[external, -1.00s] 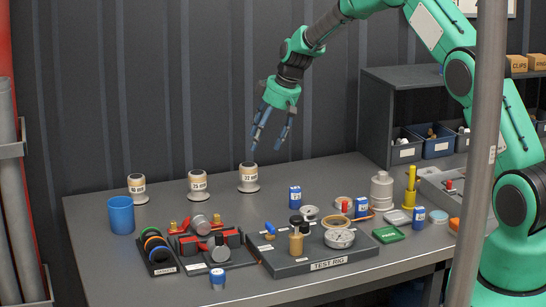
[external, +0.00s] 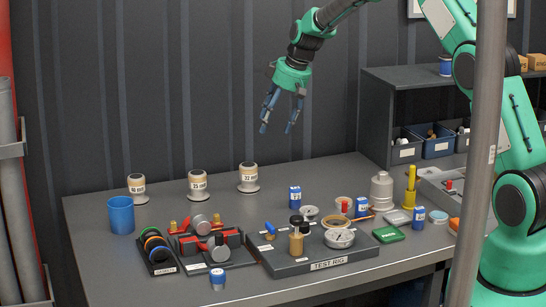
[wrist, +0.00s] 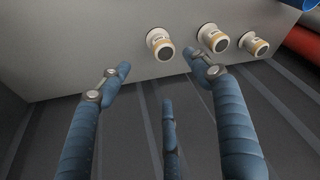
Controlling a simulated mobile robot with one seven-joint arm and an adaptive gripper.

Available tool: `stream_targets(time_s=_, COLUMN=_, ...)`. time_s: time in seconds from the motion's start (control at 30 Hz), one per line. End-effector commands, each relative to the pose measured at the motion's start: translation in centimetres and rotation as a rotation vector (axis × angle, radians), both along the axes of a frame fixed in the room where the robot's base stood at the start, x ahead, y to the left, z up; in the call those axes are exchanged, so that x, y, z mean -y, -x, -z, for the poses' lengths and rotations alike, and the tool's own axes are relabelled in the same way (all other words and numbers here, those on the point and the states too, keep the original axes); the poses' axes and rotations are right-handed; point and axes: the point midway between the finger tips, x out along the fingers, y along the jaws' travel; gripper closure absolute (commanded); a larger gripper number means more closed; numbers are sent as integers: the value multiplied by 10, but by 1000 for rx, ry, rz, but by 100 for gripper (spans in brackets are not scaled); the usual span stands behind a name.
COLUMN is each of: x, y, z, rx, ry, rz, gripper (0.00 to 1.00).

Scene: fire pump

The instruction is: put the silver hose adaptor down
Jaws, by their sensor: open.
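My gripper (external: 277,130) hangs in the air above the back of the grey bench, up and to the right of the "32" piece. Its blue fingers are spread, with nothing between them; they also show empty in the wrist view (wrist: 160,75). Three pale cylinders with label bands stand upright on round silvery bases along the bench's back: "40" (external: 137,184), "25" (external: 198,182) and "32" (external: 248,174). The "32" piece is nearest my gripper, apart from it. A silver cylindrical part (external: 219,250) sits in the red-and-black holder. I cannot tell which piece is the silver hose adaptor.
A blue cup (external: 120,214) stands at the bench's left. The test rig board (external: 320,262) with gauge and knobs is at the front middle. Bottles and small boxes crowd the right, beside a shelf unit (external: 375,130). The bench between "32" and the rig is fairly clear.

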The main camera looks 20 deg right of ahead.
Motion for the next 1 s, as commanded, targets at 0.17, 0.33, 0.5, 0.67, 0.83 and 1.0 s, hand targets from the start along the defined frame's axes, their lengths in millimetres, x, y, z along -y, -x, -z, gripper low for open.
stream_targets(time_s=0.17, x=19, y=33, z=-56, rx=8, ry=0, rz=47, gripper=36)
stream_targets(time_s=0.33, x=37, y=70, z=-104, rx=13, ry=-1, rz=98, gripper=36)
stream_targets(time_s=0.5, x=56, y=110, z=-146, rx=18, ry=-1, rz=150, gripper=36)
stream_targets(time_s=0.67, x=72, y=151, z=-180, rx=24, ry=-2, rz=199, gripper=36)
stream_targets(time_s=0.83, x=90, y=197, z=-211, rx=32, ry=-3, rz=251, gripper=36)
stream_targets(time_s=1.0, x=106, y=245, z=-236, rx=40, ry=-2, rz=305, gripper=36)
